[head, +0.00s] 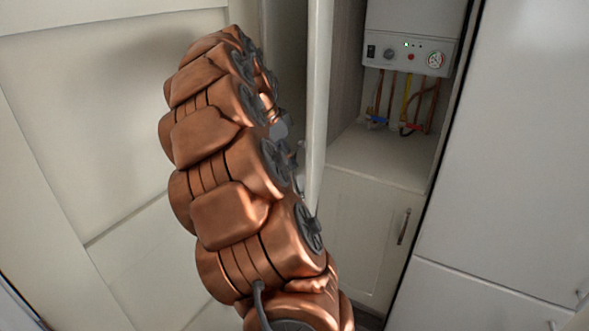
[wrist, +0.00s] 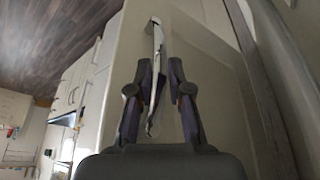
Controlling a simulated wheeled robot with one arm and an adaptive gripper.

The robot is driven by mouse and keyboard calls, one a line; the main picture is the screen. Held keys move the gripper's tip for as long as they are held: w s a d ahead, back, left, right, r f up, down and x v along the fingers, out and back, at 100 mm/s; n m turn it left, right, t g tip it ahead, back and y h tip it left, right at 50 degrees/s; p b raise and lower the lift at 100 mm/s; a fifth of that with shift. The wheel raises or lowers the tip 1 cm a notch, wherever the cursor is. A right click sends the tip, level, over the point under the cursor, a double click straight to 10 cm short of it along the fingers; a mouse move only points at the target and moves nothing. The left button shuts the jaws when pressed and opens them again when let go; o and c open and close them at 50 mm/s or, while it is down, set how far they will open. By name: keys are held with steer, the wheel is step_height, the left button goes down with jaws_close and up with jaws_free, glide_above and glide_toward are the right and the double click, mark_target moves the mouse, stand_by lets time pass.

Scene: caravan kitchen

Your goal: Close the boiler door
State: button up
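The boiler door (head: 318,100) stands open in the head view, seen nearly edge-on as a tall pale panel. To its right the white boiler (head: 412,52) is exposed in its cupboard. My gripper (wrist: 157,68) is at the door's outer face in the wrist view, with its two fingers apart on either side of a long shiny handle (wrist: 158,38). The handle runs between the fingers, and a gap shows on the right side. Contact on the left side is hard to tell.
Below the boiler are pipes (head: 407,100), a shelf (head: 385,155) and a closed lower cupboard (head: 365,235) with a handle. A white cabinet front (head: 520,150) stands at the right. A pale wall panel (head: 90,120) is left of my arm, close beside it.

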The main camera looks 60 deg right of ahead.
mark_target(294, 171)
steer(key=shift+p+x, duration=0.55)
steer(key=shift+x, duration=1.8)
jaws_close()
